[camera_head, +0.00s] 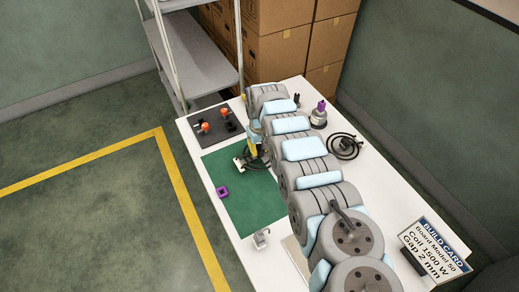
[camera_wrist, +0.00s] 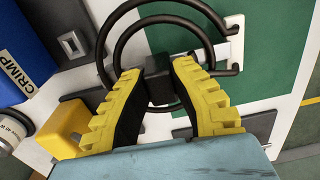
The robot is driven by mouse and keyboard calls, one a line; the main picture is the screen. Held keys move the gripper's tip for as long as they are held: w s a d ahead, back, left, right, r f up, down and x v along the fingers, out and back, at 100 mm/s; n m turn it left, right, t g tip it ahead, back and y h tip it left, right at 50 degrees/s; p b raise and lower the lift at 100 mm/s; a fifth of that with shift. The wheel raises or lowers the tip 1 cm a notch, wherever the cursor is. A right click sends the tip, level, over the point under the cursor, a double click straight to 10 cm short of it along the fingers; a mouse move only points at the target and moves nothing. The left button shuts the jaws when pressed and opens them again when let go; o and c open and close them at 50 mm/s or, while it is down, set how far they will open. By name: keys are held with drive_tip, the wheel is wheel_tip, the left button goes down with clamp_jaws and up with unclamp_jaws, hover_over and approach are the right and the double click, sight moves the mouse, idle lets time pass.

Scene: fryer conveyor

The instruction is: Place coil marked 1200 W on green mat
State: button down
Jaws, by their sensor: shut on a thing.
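My gripper (camera_wrist: 158,80) has yellow ribbed fingers and is shut on the black block of a black looped coil (camera_wrist: 152,22). The coil's loops extend past the fingertips, partly over the green mat (camera_wrist: 270,50). I cannot read any wattage on it, nor tell whether it touches the surface below. In the head view, my gripper (camera_head: 253,142) is at the upper right part of the green mat (camera_head: 252,204), partly hidden by my arm.
Another black coil (camera_head: 345,147) lies right of my arm. A purple square piece (camera_head: 222,192) is on the mat. A dark tray (camera_head: 215,126) holds orange-topped parts. A build card (camera_head: 436,248) reads "Coil 1500 W". A blue CRIMP box (camera_wrist: 22,60) is beside my gripper.

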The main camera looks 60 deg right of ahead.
drive_tip(key=shift+f, duration=0.1)
drive_tip(key=c, duration=1)
unclamp_jaws()
drive_tip(key=shift+c, duration=0.2)
wheel_tip(320, 180, up, 3)
drive_tip(key=shift+d+r+p, duration=0.1)
drive_tip(key=shift+r+p, duration=0.1)
drive_tip(key=shift+p, duration=0.25)
wheel_tip(320, 180, up, 9)
drive_tip(key=shift+p, duration=0.45)
drive_tip(key=shift+f, duration=0.1)
